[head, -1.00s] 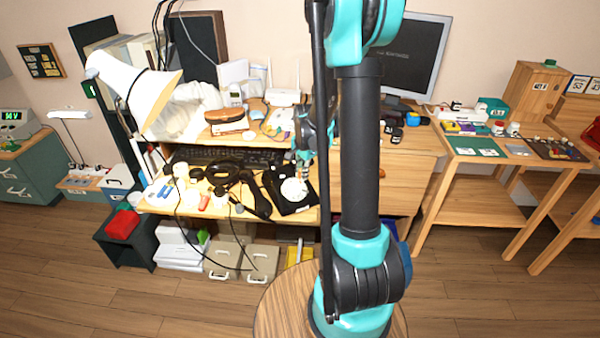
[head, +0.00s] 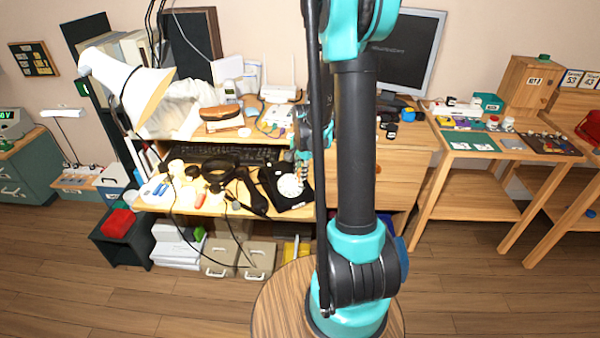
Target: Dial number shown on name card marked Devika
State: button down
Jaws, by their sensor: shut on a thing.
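A black dial phone (head: 283,202) with a round white dial (head: 290,186) sits at the front of the wooden desk, right of the black cables. My gripper (head: 303,173) is at the dial's upper right edge, partly hidden by my own arm. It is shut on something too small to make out. I cannot tell whether it touches the dial. White number cards (head: 572,80) stand on the far right table. No name card marked Devika can be read from here.
A black handset-like thing (head: 245,185) and loose cables crowd the desk left of the phone. A keyboard (head: 205,153) lies behind, a white lamp (head: 130,85) leans over the left side, and a monitor (head: 410,50) stands at the back right. Floor in front is open.

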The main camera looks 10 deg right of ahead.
jog(key=shift+s, duration=0.1)
jog(key=shift+s+f, duration=0.2)
jog(key=shift+s, duration=0.25)
jog(key=shift+s+d+r, duration=0.1)
jog(key=shift+s+r, duration=0.2)
jog(key=shift+r, duration=0.5)
jog(key=shift+w+a+r, duration=0.55)
jog(key=shift+w+a, duration=0.05)
jog(key=shift+w, duration=0.2)
jog(key=shift+w+a+r, duration=0.5)
jog(key=shift+w+a, duration=0.1)
jog(key=shift+w, duration=0.2)
jog(key=shift+f, duration=0.15)
jog(key=shift+w+f, duration=0.2)
jog(key=shift+f, duration=0.2)
